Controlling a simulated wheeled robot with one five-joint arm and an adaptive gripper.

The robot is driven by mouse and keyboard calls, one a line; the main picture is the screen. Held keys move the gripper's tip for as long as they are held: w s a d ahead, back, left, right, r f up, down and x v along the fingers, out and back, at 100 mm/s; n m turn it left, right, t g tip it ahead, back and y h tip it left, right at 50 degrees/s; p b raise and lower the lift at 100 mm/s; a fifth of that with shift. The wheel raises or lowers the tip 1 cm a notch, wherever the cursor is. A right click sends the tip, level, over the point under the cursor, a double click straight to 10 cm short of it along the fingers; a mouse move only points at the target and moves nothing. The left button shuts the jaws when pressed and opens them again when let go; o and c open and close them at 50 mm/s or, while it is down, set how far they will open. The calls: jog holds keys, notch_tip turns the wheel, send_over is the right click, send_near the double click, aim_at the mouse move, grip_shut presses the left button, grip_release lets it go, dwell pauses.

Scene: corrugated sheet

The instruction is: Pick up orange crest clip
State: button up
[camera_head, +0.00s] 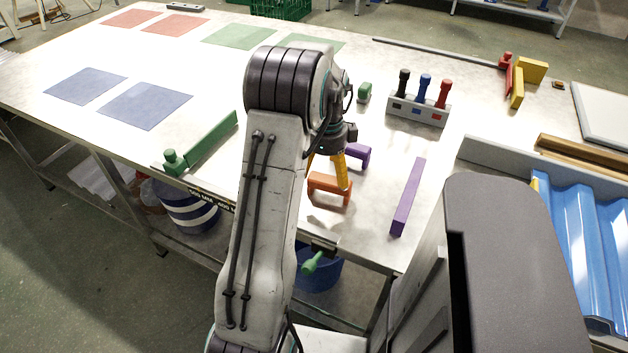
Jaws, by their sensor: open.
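The orange crest clip (328,184) stands on the white table near its front edge, a bracket-like piece with short legs. My gripper (330,175) is right at it, reaching down from my arm, with yellow fingers. One yellow finger shows in front of the clip's right part and another at its left end. The jaws are open. My arm covers part of the clip's left side, and I cannot tell whether the fingers touch it.
A purple clip (358,154) stands just behind my gripper. A purple bar (408,197) lies to the right. A green bar (208,142) lies left. A holder (418,109) with markers stands at the back. Blue corrugated sheet (585,235) is at far right.

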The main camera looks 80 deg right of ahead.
aim_at(326, 189)
jog(key=shift+a+f, duration=0.1)
jog(key=shift+f, duration=3.2)
jog(key=c, duration=1.4)
